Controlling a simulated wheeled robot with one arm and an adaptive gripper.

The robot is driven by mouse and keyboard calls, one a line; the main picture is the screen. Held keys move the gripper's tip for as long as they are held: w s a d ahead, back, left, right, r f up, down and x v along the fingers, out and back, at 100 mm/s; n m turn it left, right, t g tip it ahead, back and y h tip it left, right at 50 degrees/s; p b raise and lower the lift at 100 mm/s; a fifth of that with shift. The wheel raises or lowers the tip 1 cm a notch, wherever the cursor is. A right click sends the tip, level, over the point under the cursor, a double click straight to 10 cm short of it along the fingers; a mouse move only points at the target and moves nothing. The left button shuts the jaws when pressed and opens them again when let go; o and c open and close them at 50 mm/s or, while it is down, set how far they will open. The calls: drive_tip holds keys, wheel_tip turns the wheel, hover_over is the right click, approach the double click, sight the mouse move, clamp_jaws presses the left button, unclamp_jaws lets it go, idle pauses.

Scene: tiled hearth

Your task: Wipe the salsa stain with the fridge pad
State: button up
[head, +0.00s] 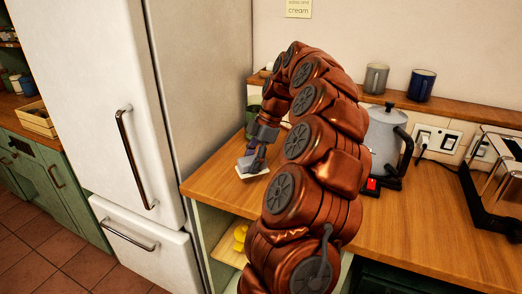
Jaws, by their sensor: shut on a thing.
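My gripper (251,163) reaches down over the left part of the wooden counter, close to the fridge side. It is shut on a flat white pad (254,173), which I take to be the fridge pad. The pad is at or just above the counter top; I cannot tell whether it touches. No salsa stain shows in this view. My arm covers much of the counter's middle, and the stain may be hidden behind it or under the pad.
The white fridge (90,90) stands to the left of the counter (415,225). A grey kettle (385,140) with a red switch is right of my arm. A shelf behind holds a grey mug (376,78) and a blue mug (422,85).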

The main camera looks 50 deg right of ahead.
drive_tip(key=shift+r+p, duration=0.45)
drive_tip(key=shift+r, duration=1.35)
